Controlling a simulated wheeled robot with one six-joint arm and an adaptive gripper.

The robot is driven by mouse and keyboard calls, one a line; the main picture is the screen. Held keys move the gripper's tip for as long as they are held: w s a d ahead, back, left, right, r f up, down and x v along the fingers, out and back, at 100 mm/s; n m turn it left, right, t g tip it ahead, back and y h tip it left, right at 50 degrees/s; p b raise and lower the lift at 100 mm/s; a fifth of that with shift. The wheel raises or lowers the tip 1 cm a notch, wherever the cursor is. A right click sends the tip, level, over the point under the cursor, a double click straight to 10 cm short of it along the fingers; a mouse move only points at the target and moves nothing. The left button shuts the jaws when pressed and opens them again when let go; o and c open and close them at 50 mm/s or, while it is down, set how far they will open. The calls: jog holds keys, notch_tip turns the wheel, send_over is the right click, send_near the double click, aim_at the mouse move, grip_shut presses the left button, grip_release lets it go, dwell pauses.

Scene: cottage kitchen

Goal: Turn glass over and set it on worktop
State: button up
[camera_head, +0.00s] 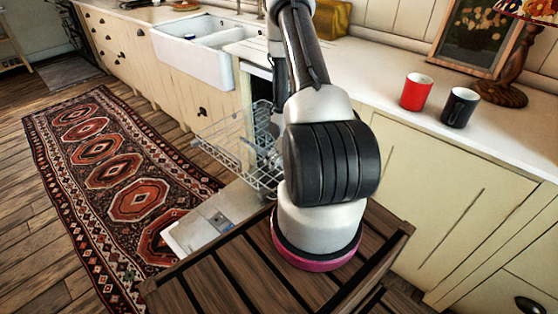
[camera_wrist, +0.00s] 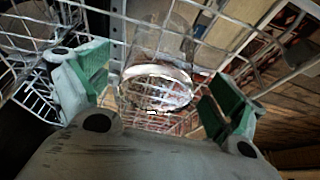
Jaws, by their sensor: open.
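In the wrist view, a clear glass (camera_wrist: 157,72) stands in the wire rack, with its round end facing my camera. It is transparent, so its edges are hard to make out against the wires, and I cannot tell which end faces me. My gripper (camera_wrist: 162,86) is open, with one green-padded finger on each side of the glass; contact is not visible. In the head view, my arm hides the gripper and the glass is not clearly visible. The pale worktop (camera_head: 372,62) runs behind my arm.
The dishwasher rack (camera_head: 230,150) is pulled out above the open door (camera_head: 215,217). A red mug (camera_head: 416,92) and a black mug (camera_head: 459,108) stand on the worktop near a lamp base (camera_head: 503,90). Clear worktop lies left of the mugs. A white sink (camera_head: 192,62) is farther left.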

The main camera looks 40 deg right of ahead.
jog(key=x, duration=0.4)
jog(key=shift+w+d+f, duration=0.1)
jog(key=shift+f, duration=0.2)
jog(key=c, duration=1.2)
